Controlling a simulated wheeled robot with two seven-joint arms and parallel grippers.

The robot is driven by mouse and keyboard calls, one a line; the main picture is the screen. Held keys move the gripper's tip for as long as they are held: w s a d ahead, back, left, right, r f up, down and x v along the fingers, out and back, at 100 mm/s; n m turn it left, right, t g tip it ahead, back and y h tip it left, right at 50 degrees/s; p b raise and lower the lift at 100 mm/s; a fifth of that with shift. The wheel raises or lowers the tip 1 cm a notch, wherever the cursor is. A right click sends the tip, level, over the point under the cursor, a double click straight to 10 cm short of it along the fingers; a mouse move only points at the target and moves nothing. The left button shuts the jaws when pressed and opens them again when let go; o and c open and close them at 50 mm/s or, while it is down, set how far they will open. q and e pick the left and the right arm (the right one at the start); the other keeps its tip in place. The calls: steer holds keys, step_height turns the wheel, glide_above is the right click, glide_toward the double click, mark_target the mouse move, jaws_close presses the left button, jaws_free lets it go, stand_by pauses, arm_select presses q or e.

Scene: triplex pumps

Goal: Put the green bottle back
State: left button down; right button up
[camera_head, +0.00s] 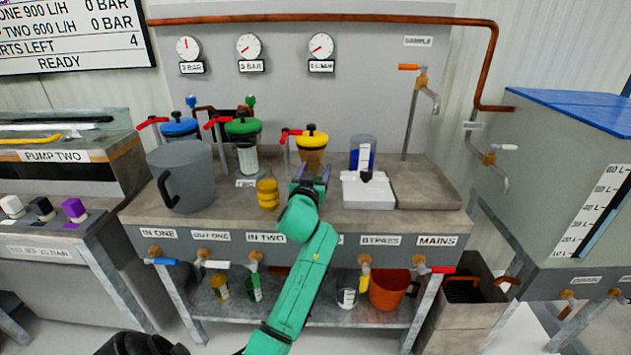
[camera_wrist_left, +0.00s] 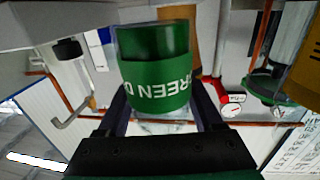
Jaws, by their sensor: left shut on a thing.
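The green bottle (camera_wrist_left: 155,78), with a green label in upside-down white lettering, sits between my left gripper's fingers (camera_wrist_left: 165,118) in the left wrist view. My left gripper (camera_head: 312,177) is shut on it above the front of the bench in the head view, in front of the yellow-topped housing. The gripper and wrist hide most or all of the bottle there. A green container (camera_head: 253,288) stands on the lower shelf, beside a yellow-labelled one (camera_head: 220,288). My right gripper is not in view.
The bench top (camera_head: 230,208) carries a grey jug (camera_head: 183,178), yellow rings (camera_head: 267,194), a white instrument (camera_head: 367,192) and filter housings with red handles. Valve handles jut from its front edge. An orange bucket (camera_head: 388,292) and a beaker (camera_head: 346,298) stand on the shelf.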

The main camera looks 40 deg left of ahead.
arm_select(q)
step_height(320, 180, down, 2)
steer(key=shift+f, duration=0.1)
steer(key=shift+c, duration=0.2)
jaws_free()
steer(key=shift+f, duration=0.1)
